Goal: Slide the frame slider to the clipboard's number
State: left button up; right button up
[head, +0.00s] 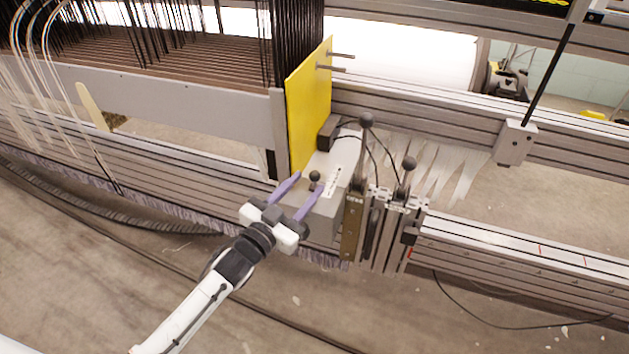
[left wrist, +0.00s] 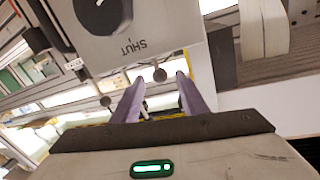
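My left gripper (head: 308,181) has two purple fingers spread apart at a grey box-like carriage (head: 342,158) on the long metal rail. A small black ball knob (head: 315,176) on a stem stands between or just beyond the fingertips, with no clear contact. In the left wrist view the open fingers (left wrist: 159,78) have a ball knob (left wrist: 159,70) between their tips. Above them is a grey box face (left wrist: 140,38) with a round dark dial and the word SHUT upside down. I cannot make out a clipboard or a number. My right gripper is not in view.
A yellow panel (head: 309,105) stands upright behind the carriage. Two taller ball-topped levers (head: 409,164) rise to its right. The rail (head: 520,258) runs on to the right with small red marks. Dark hanging threads (head: 297,40) fill the upper left. Cables lie on the floor.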

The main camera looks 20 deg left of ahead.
aim_at(314, 177)
pick_arm(q)
jog(key=shift+b+x, duration=0.5)
jog(key=shift+x, duration=1.85)
jog(key=shift+c, duration=0.2)
grip_shut()
